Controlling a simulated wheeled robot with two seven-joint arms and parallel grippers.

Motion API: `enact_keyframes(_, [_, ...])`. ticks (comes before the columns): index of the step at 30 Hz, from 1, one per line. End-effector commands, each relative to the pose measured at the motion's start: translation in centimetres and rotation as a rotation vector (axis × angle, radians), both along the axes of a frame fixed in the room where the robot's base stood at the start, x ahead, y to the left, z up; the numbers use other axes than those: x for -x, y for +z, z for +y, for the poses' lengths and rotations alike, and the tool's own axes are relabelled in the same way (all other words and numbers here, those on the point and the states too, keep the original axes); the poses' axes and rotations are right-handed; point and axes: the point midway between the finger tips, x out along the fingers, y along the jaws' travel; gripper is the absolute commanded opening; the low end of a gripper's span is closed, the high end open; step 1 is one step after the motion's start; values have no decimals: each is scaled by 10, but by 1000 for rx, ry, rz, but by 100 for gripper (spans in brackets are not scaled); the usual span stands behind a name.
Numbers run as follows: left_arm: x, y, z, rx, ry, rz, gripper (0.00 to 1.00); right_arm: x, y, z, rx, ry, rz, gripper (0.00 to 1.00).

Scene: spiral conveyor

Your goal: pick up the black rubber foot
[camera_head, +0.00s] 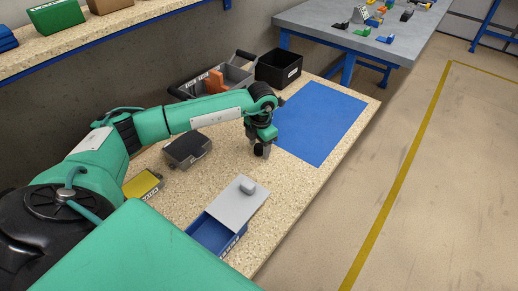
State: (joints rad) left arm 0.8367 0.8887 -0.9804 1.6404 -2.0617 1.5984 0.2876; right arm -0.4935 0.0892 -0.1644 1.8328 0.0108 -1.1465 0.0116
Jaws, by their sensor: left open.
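My left arm reaches in from the left over the speckled bench (180,195). My left gripper (262,152) points down, low over the bench, just left of the blue mat (322,120). Its dark fingers are small in view; it is open. I cannot make out a separate black rubber foot with certainty; any small dark part at the fingers blends in with them. My right gripper is not in view.
A blue box with a grey lid (226,208) stands at the bench's front. A dark grey box (187,150) and a yellow box (142,184) stand left. A divided tray (238,78) and black bin (278,68) stand behind. A grey table (320,18) holds several small parts.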

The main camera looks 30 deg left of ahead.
Motion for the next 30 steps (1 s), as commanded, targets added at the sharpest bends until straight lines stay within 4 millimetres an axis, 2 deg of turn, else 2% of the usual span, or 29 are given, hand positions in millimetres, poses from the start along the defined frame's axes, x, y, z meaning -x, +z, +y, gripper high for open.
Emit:
enact_keyframes(5, [0, 0, 0, 0, -1, -1, 56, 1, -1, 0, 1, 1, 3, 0])
enact_keyframes(12, [0, 0, 0, 0, -1, -1, 9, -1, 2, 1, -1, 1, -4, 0])
enact_keyframes(23, [-1, 4, 0, 1, 0, -2, 8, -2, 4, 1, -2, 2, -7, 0])
enact_keyframes(26, [-1, 12, 0, 0, -1, -3, 8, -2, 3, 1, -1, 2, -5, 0])
enact_keyframes(30, [-1, 32, 0, -1, -1, -4, 8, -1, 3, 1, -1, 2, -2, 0])
